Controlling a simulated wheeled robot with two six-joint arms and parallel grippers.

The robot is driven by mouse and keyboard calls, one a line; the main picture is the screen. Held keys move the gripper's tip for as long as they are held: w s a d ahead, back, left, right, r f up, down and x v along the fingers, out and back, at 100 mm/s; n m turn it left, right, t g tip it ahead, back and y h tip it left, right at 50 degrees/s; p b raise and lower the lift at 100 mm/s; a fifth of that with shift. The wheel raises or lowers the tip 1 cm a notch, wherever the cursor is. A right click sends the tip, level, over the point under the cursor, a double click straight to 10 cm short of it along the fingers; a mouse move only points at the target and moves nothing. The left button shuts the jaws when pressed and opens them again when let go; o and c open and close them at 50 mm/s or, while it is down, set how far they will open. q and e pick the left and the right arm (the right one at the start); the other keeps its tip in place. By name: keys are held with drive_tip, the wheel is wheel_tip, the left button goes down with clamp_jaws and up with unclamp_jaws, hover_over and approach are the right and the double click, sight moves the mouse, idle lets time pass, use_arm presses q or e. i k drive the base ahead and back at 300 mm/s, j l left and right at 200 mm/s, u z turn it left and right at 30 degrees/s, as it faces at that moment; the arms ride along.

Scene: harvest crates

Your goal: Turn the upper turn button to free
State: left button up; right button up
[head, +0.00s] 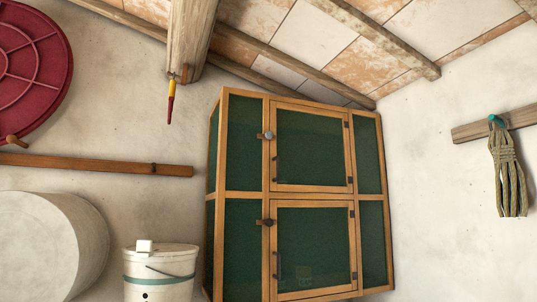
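A wooden cabinet (232,197) with dark green panels stands against the wall, with an upper door (310,187) and a lower door (312,204). The upper turn button (268,135) sits at the left edge of the upper door. It has a pale grey round knob and a small dark bar that lies roughly level across the edge between frame and door. The lower turn button (267,222) is dark and also lies roughly level. Both doors look shut. Neither of my grippers is in view.
A white bucket (160,270) stands left of the cabinet, beside a large pale drum (50,245). A wooden rail (100,165) runs along the left wall. A rope bundle (508,170) hangs at the right. Nothing blocks the view of the doors.

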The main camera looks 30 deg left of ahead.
sight(268, 135)
drive_tip(key=u, duration=0.45)
drive_tip(key=i+u, duration=0.1)
drive_tip(key=u, duration=0.4)
drive_tip(key=i+u, duration=0.1)
drive_tip(key=u, duration=0.35)
drive_tip(key=l+u, duration=0.1)
drive_tip(key=u, duration=0.4)
drive_tip(key=i+l+u, duration=0.1)
drive_tip(key=u, duration=0.25)
drive_tip(key=l+u, duration=0.2)
drive_tip(key=u, duration=0.15)
drive_tip(key=l+u, duration=0.2)
drive_tip(key=u, duration=0.2)
drive_tip(key=l+z, duration=0.1)
drive_tip(key=l, duration=0.8)
drive_tip(key=i+l+z, duration=0.15)
drive_tip(key=l, duration=0.75)
